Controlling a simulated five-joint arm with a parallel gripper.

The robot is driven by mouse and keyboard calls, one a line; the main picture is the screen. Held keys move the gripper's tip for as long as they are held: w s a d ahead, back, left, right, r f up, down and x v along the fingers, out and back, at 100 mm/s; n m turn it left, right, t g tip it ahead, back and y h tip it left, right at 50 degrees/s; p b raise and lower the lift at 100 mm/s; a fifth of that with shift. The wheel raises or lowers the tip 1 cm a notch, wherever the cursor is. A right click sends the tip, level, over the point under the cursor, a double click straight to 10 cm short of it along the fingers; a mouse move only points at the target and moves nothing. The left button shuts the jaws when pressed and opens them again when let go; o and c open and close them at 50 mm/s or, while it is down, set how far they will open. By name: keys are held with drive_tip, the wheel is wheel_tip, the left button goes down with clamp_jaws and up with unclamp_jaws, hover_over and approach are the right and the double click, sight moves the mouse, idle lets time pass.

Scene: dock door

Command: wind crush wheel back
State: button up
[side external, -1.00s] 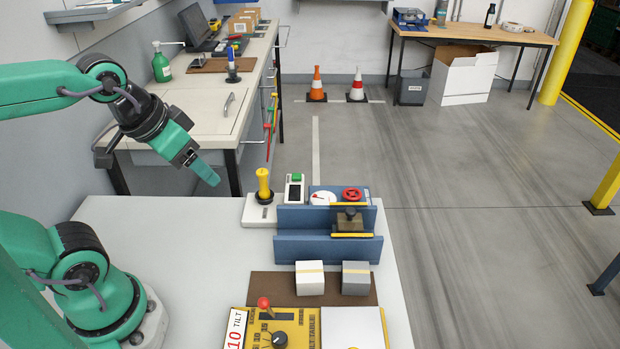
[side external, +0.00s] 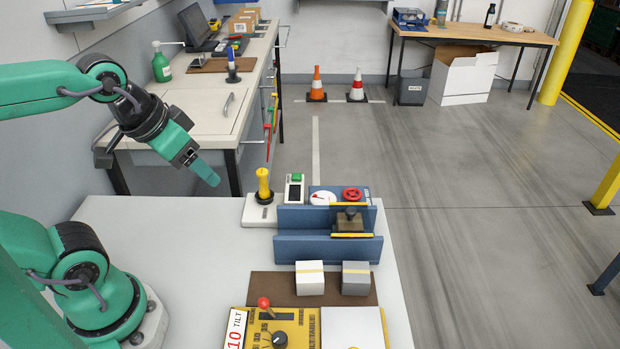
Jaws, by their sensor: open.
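A small red wheel (side external: 352,194) sits on a blue housing at the back right of the white table, beside a round white gauge (side external: 323,198) with a red needle. I take the red wheel to be the crush wheel. In front of it stands a blue press (side external: 298,247) with two upright walls and a dark block (side external: 349,219) between them, edged in yellow. My gripper (side external: 207,174) is above the table's back left edge, well left of the wheel, pointing down and right. It is empty and touches nothing. The gap between its fingers is hard to see from this side.
A yellow-handled lever (side external: 263,186) and a device with a green button (side external: 295,188) stand left of the gauge. A white box (side external: 310,278) and a grey box (side external: 356,278) sit on a brown mat. A yellow tilt panel (side external: 282,328) is at the front. The table's left middle is clear.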

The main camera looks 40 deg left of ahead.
drive_tip(key=shift+w, duration=0.1)
drive_tip(key=w+d+r+m+g, duration=0.1)
drive_tip(key=w+d+m, duration=0.15)
drive_tip(key=w, duration=0.65)
drive_tip(key=w+d+r+m+g, duration=0.15)
drive_tip(key=w+m, duration=0.25)
drive_tip(key=w, duration=0.5)
drive_tip(key=w+d+f+m+g, duration=0.1)
drive_tip(key=w+f+m, duration=0.1)
drive_tip(key=w+f, duration=0.2)
drive_tip(key=w+d+f+m+g, duration=0.1)
drive_tip(key=w+d+f+m, duration=0.1)
drive_tip(key=w+f, duration=0.3)
drive_tip(key=w+d+f+m+g, duration=0.1)
drive_tip(key=w+f+m, duration=0.1)
drive_tip(key=w+f, duration=0.2)
drive_tip(key=shift+w+d+f, duration=0.15)
drive_tip(key=shift+w, duration=0.25)
drive_tip(key=shift+w+d+f, duration=0.15)
drive_tip(key=shift+w, duration=0.2)
drive_tip(key=shift+w+d+f, duration=0.1)
drive_tip(key=shift+f, duration=0.05)
drive_tip(key=shift+f, duration=0.1)
